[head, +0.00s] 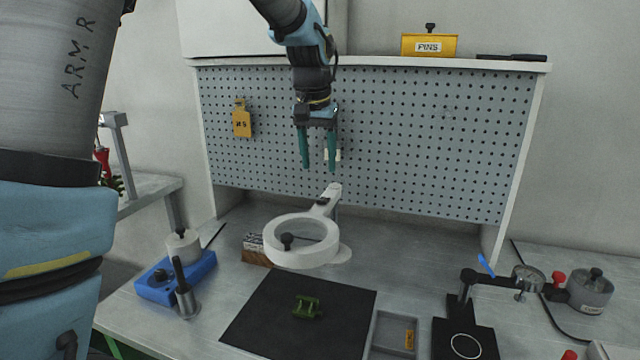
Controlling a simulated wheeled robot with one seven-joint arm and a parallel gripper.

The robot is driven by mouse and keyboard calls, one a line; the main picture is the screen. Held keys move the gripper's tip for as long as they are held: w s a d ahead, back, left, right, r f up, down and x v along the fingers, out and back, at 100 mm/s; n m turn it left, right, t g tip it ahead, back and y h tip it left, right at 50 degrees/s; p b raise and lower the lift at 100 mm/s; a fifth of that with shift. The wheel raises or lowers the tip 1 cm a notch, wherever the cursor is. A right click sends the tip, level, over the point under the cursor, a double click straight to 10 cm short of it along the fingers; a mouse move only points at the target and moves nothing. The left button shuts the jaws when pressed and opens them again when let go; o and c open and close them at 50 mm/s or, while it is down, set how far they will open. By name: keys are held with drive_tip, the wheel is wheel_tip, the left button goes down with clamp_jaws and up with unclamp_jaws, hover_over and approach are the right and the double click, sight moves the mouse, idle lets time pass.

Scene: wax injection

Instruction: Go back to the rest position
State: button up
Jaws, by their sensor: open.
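My gripper (318,168) hangs in front of the pegboard, high above the workbench, pointing down. Its two teal fingers are apart, with nothing between them. My arm comes in from the top of the picture. A small green part (307,307) lies on the black mat (262,318) below, well apart from my gripper.
A white ring on a stand (272,254) rises from the bench below my gripper. A blue block (155,291) stands at left, a grey tray (378,344) and a black gauge stand (450,335) at right. A yellow PINS box (410,46) sits on the top shelf.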

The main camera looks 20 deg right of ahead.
drive_tip(key=shift+v, duration=1)
drive_tip(key=w+a+f+n, duration=0.1)
drive_tip(key=a+f+n, duration=0.4)
drive_tip(key=a, duration=1.2)
drive_tip(key=s+a+f, duration=0.3)
drive_tip(key=a, duration=0.3)
drive_tip(key=s+a+f+n+y, duration=0.1)
drive_tip(key=s+a+f, duration=0.2)
drive_tip(key=a, duration=0.2)
drive_tip(key=s+a+f+n, duration=0.1)
drive_tip(key=s+a+f, duration=0.2)
drive_tip(key=a, duration=0.3)
drive_tip(key=shift+s+a+f, duration=0.35)
drive_tip(key=shift+s+f, duration=0.05)
